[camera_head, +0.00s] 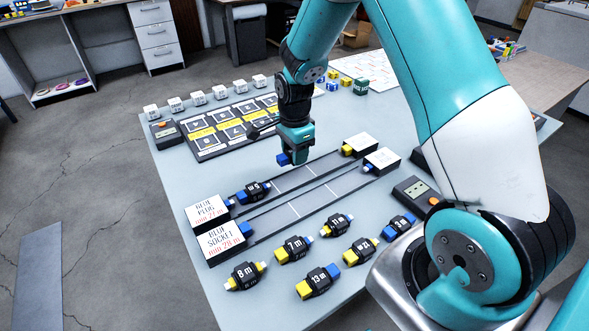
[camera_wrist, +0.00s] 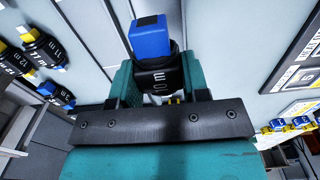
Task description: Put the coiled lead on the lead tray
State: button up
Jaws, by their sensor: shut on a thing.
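My gripper (camera_head: 296,146) is shut on a coiled lead with a black body (camera_wrist: 155,78) and a blue end (camera_head: 283,159). The blue end (camera_wrist: 150,38) points out past the fingers in the wrist view. The gripper holds this lead above the table, near the far side of the long grey tray strips (camera_head: 300,207). The strips run between two white boxes labelled blue plug (camera_head: 207,211) and blue socket (camera_head: 219,241) and two smaller white boxes. One black lead with blue ends (camera_head: 253,191) lies at the left end of the far strip.
Several loose coiled leads, including one marked 7 m (camera_head: 294,249), lie in front of the strips. A dark board with cards (camera_head: 207,153) lies behind, with white labelled cubes (camera_head: 198,98) beyond it. A grey device with an orange button (camera_head: 416,195) is at right.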

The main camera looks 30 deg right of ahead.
aim_at(294, 179)
jog(key=shift+f, duration=3.2)
jog(key=shift+f, duration=0.1)
jog(key=o, duration=1)
jog(key=shift+c, duration=0.2)
